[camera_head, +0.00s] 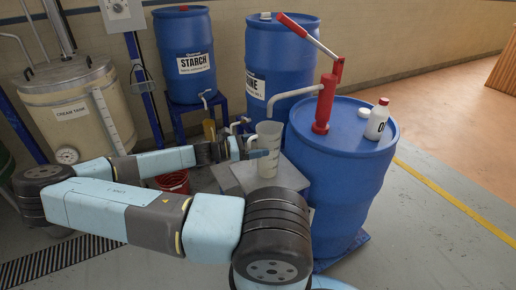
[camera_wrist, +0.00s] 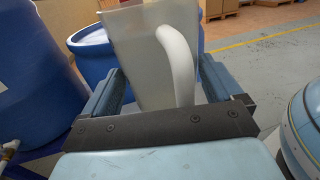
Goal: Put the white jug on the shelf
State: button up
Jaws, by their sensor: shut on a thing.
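The white jug (camera_head: 268,148) is upright beside the blue drum with the red hand pump, below the pump's spout. Graduation marks show on its side. My gripper (camera_head: 250,154) reaches it from the left and is shut on it. In the wrist view the jug (camera_wrist: 140,55) stands between the two fingers of my gripper (camera_wrist: 150,95), with its curved white handle facing the camera. The jug is over a grey block-like stand (camera_head: 280,177); I cannot tell whether it touches it. No shelf can be made out for certain.
The drum with the red pump (camera_head: 325,105) stands close right, with a white bottle (camera_head: 377,119) on top. A starch drum (camera_head: 188,55) and another blue drum (camera_head: 280,50) stand behind. A cream tank (camera_head: 75,105) is at left, a red bucket (camera_head: 173,182) below my arm. Floor at right is clear.

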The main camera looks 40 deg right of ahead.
jog(key=shift+f, duration=0.7)
jog(key=o, duration=0.8)
jog(key=shift+c, duration=0.2)
